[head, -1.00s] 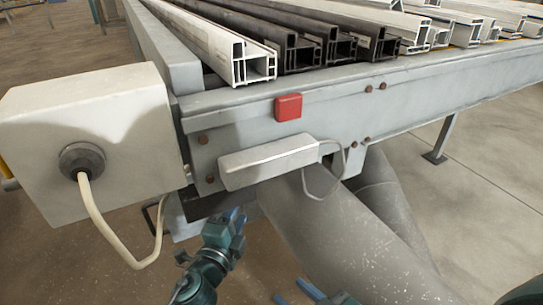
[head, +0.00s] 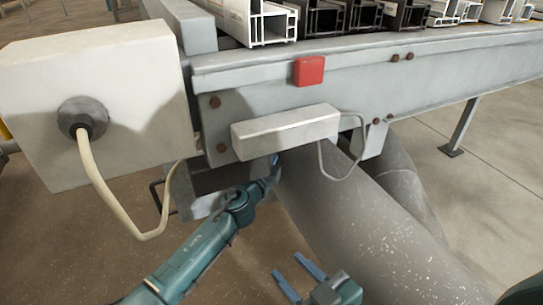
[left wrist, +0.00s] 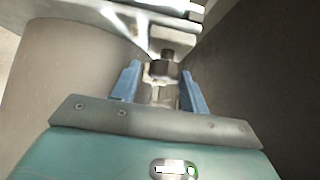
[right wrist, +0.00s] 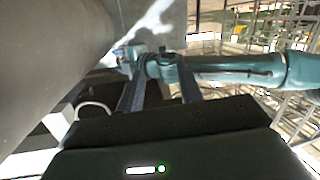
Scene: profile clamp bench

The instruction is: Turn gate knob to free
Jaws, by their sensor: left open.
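A small dark, many-sided knob (left wrist: 164,68), which looks like the gate knob, shows in the left wrist view. It sits just beyond and between the blue fingertips of my left gripper (left wrist: 160,78), which is open around nothing that I can see it touching. In the head view my left gripper (head: 274,168) reaches under the bench end, mostly hidden, and the knob is out of sight there. My right gripper (head: 287,264) is open and empty, low in the head view, below the bench. Any marking for the knob's free position cannot be seen.
The grey bench frame (head: 440,80) carries several window profiles (head: 270,27). A beige box (head: 95,95) with a cable hangs at the left. A pale grey bar-shaped box (head: 285,131) and a red block (head: 309,71) are on the front. A thick grey pipe (head: 350,225) slopes below.

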